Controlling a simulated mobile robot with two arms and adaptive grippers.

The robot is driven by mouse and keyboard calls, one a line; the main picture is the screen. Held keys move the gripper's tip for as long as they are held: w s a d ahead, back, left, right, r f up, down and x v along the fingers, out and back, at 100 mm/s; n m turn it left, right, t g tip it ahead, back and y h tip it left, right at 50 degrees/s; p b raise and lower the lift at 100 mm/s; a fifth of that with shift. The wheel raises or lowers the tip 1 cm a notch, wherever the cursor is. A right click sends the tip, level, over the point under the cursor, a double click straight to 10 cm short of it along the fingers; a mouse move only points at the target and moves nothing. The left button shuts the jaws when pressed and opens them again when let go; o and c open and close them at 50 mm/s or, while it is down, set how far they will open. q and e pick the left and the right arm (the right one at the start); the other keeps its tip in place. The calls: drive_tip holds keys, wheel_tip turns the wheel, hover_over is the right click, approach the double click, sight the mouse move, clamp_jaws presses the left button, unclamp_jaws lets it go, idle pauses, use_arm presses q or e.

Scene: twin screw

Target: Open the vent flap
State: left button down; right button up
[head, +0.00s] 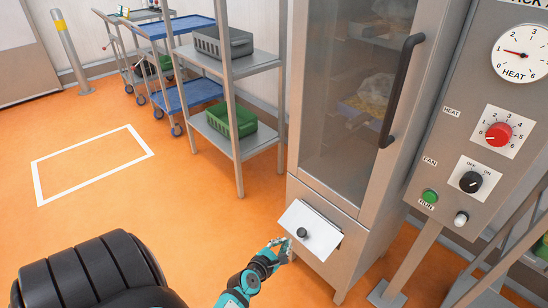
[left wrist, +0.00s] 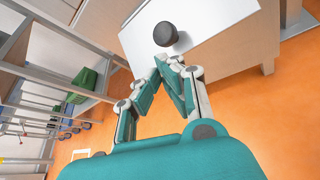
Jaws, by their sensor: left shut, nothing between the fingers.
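The vent flap (head: 318,239) is a pale plate with a round dark knob (head: 302,232), low on the front of the steel cabinet. It looks slanted against the cabinet front, with a dark line along its upper edge; I cannot tell how far it stands open. In the left wrist view the flap (left wrist: 225,45) fills the upper middle and the knob (left wrist: 165,34) is close beyond the fingertips. My left gripper (head: 284,245) is shut and empty, just left of and below the knob. In the left wrist view its fingertips (left wrist: 165,62) are together, apart from the knob. My right gripper is out of view.
The cabinet's glass door (head: 350,90) has a long dark handle (head: 401,90) above the flap. A control panel (head: 455,150) on a post stands to the right. A shelf rack (head: 233,110) with crates stands to the left. Orange floor (head: 190,215) is clear in front.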

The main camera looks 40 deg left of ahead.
use_arm(q)
drive_tip(key=v, duration=0.6)
drive_tip(key=shift+f, duration=0.25)
drive_tip(key=shift+s+a, duration=0.1)
drive_tip(key=shift+s, duration=0.05)
drive_tip(key=s+d+f+m+g+h, duration=0.2)
drive_tip(key=s+d+f+m+g, duration=0.45)
drive_tip(key=m, duration=0.75)
drive_tip(key=s+d+f+m+g+h, duration=0.25)
drive_tip(key=d+f+m, duration=0.35)
drive_tip(key=d+m, duration=0.5)
drive_tip(key=s+a+f+m+g+p, duration=0.1)
drive_tip(key=s+a+f+m+p, duration=0.1)
drive_tip(key=s+m+p, duration=0.3)
drive_tip(key=s+a+f+m+g+y+p, duration=0.1)
drive_tip(key=s+m+p, duration=0.4)
drive_tip(key=s+p, duration=0.6)
drive_tip(key=s+a+f+g, duration=0.1)
drive_tip(key=s+a+f, duration=0.1)
drive_tip(key=s, duration=0.5)
drive_tip(key=shift+s+p, duration=0.35)
drive_tip(key=shift+s, duration=0.05)
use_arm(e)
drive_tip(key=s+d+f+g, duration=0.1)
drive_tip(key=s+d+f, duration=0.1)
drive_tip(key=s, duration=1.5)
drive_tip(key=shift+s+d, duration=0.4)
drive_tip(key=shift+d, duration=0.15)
